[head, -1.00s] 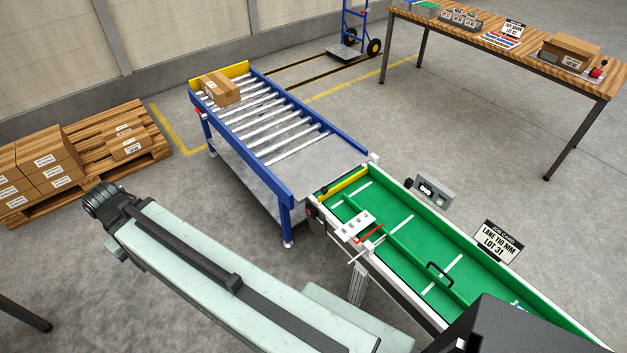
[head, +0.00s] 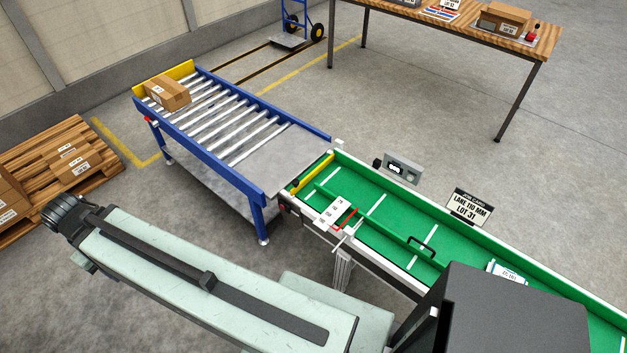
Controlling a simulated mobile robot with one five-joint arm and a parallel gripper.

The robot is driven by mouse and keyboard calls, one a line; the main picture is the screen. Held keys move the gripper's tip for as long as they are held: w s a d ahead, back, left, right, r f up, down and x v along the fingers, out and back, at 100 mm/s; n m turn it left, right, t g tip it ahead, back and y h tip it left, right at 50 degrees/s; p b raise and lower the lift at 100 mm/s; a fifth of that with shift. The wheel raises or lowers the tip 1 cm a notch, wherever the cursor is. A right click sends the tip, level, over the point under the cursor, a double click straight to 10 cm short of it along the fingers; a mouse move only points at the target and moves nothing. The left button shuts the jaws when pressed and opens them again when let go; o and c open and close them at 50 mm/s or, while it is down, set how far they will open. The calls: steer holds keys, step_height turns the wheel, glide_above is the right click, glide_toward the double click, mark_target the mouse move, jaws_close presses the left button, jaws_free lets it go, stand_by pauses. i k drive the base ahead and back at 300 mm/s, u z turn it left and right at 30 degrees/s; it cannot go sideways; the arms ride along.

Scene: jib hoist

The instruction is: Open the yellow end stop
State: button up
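A yellow bar (head: 314,172) lies across the near end of the green belt conveyor (head: 390,219), close to the roller table. A second yellow piece, an upright end plate (head: 164,77), closes the far end of the blue roller table (head: 191,148). I cannot tell from the picture which of them is the end stop. Both stand across their lanes. My pale green arm reaches to the left in the foreground, with a dark joint at its far end. My gripper is not in view.
A carton (head: 168,93) sits on the rollers by the end plate. A white slotted plate (head: 333,210) and a red piece (head: 346,218) sit at the belt's near side. A pallet with cartons (head: 60,165) stands left, a wooden bench (head: 470,38) behind. Floor between is clear.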

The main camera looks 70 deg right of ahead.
mark_target(298, 185)
steer(key=k, duration=1)
steer(key=u, duration=0.2)
steer(key=i, duration=0.6)
steer(key=z, duration=0.15)
